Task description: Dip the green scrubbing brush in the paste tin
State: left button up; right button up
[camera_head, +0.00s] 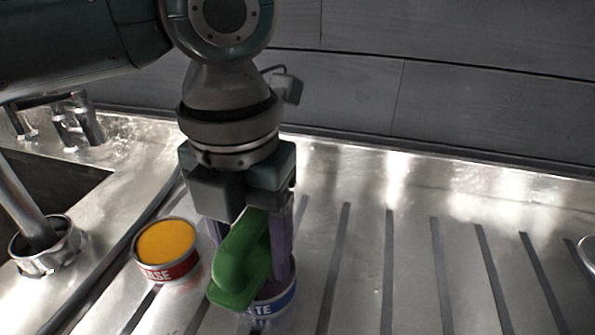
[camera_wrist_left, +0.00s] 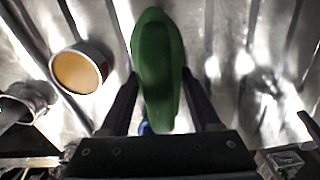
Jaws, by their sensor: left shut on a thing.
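My left gripper (camera_head: 250,262) is shut on the green scrubbing brush (camera_head: 240,258), which sits between its two purple fingers. The brush also shows in the left wrist view (camera_wrist_left: 157,58), green and rounded, between the fingers. A tin with a blue label ending in "TE" (camera_head: 273,306) stands on the metal drainboard below and just behind the brush. The brush and gripper hide most of this tin, including its opening. I cannot tell whether the brush touches it or is inside it. In the wrist view only a sliver of blue shows under the brush. My right gripper is not in view.
A red-labelled tin with yellow contents (camera_head: 166,244) stands close left of the brush. A sink (camera_head: 50,185) with metal fittings lies further left. The ribbed drainboard (camera_head: 410,265) is clear to the right, up to a metal object at the right edge.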

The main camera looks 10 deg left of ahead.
aim_at(247, 222)
pick_arm(q)
jog(key=shift+f, duration=0.25)
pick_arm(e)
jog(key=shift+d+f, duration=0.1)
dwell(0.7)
pick_arm(q)
jog(key=shift+f, duration=0.15)
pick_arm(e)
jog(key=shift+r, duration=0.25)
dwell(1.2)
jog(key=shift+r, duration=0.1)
pick_arm(q)
notch_tip(247, 222, up, 7)
jog(key=p, duration=0.8)
jog(key=shift+r, duration=0.2)
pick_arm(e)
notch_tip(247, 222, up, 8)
